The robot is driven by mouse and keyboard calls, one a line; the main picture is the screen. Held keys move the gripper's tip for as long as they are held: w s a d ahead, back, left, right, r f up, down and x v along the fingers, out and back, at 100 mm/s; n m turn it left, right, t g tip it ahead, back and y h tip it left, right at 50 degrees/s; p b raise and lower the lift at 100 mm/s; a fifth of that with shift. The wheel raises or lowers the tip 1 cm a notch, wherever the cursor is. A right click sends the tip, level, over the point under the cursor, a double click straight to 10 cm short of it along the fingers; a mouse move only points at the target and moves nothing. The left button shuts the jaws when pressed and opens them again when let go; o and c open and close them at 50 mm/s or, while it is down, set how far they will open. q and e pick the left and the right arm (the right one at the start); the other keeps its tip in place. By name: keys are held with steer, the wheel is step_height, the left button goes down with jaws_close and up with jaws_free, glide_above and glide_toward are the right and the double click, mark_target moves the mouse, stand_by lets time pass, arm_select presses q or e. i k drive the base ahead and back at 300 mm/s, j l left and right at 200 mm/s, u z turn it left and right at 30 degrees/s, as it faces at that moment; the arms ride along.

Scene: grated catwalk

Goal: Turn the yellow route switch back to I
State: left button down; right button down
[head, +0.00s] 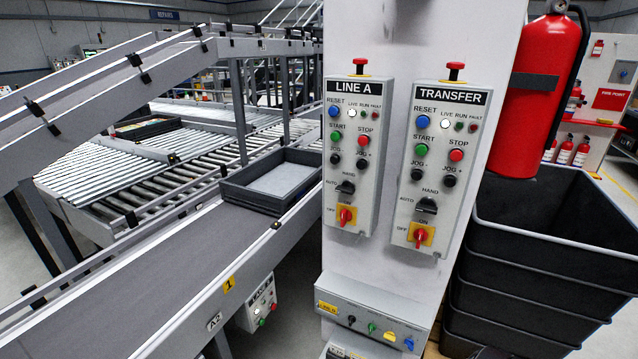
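The yellow route switch (389,336) is a small yellow knob in a row of black, green, yellow and blue knobs. The row is on the grey lower box (375,312) at the foot of the white column. The yellow knob looks wider than the green one beside it. Its markings are too small to read, so I cannot tell which position it points to. Neither of my grippers is in view.
The LINE A panel (356,155) and TRANSFER panel (440,165) are above on the column. A fire extinguisher (535,95) and stacked black crates (545,255) stand on the right. A conveyor (150,285) with a grey tray (243,190) runs on the left.

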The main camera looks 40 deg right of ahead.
mark_target(389, 335)
steer(key=z, duration=1.75)
